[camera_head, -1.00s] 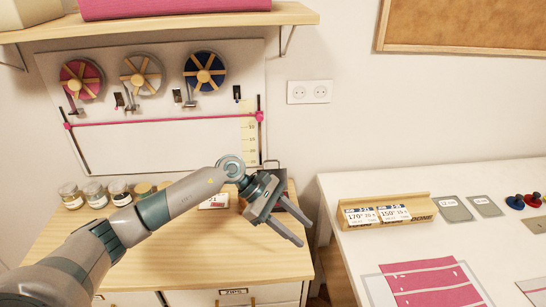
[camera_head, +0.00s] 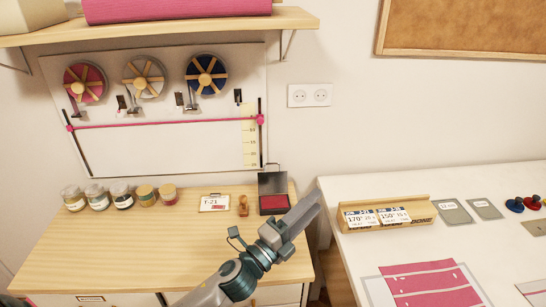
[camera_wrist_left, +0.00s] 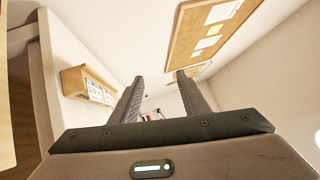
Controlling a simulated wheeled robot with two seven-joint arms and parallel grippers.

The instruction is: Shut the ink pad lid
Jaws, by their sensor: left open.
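The ink pad (camera_head: 274,204) sits near the right end of the wooden cabinet top, with a red pad inside. Its dark lid (camera_head: 271,182) stands up, open, at the back. My left gripper (camera_head: 308,207) is in front and to the right of the ink pad in the head view, apart from the lid as far as I can tell. In the left wrist view the two fingers (camera_wrist_left: 155,98) are spread with nothing between them. My right gripper is in neither view.
A wooden stamp (camera_head: 243,206) and a T-21 card (camera_head: 214,203) stand left of the ink pad. Several jars (camera_head: 122,196) line the back left. A white table (camera_head: 345,188) with a wooden card holder (camera_head: 405,222) is to the right. The cabinet top's front left is clear.

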